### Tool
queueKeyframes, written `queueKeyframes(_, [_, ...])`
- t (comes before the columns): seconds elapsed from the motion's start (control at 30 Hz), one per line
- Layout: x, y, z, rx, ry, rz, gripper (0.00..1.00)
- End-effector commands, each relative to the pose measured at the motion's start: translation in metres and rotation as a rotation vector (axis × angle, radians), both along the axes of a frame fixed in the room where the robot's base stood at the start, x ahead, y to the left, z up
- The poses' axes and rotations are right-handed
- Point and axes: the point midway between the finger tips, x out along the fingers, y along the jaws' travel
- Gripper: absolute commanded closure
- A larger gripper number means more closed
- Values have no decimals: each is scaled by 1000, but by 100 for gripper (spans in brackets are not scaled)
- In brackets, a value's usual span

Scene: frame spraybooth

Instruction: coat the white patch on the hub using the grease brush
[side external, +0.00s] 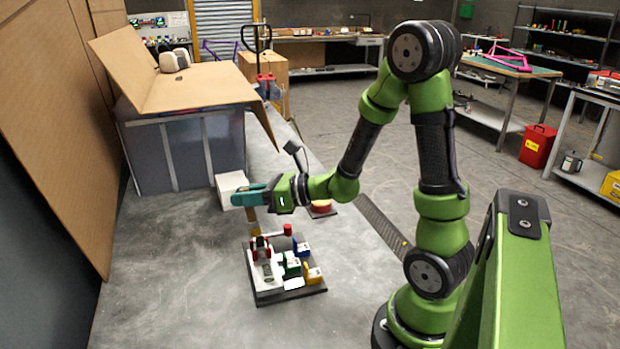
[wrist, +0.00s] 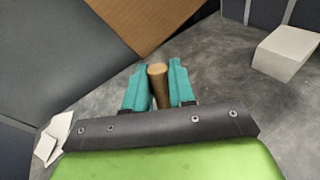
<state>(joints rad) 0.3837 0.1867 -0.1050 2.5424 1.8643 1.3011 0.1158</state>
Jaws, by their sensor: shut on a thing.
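My gripper (side external: 246,197) has teal fingers shut on a brown wooden handle (wrist: 158,88), which stands between the fingertips in the wrist view. I take it for the grease brush. In the side external view the brush (side external: 252,222) hangs down below the fingers, over the back left part of a dark base plate (side external: 290,294). Its bristle end is not clear there and is hidden in the wrist view. I cannot pick out the hub or its white patch with certainty.
The base plate carries several small red, blue, green, yellow and white parts. A white box (side external: 228,183) stands behind my gripper and also shows in the wrist view (wrist: 286,52). A red-topped round thing (side external: 320,206) lies to the right. Cardboard (side external: 185,85) covers a grey bin behind.

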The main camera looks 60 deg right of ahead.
Motion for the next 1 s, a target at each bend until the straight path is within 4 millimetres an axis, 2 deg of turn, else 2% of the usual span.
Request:
queueKeyframes(0.43, [-9, -7, 0, -2, 8, 0, 100])
queueKeyframes(1.0, [1, -16, 1, -1, 3, 1, 100])
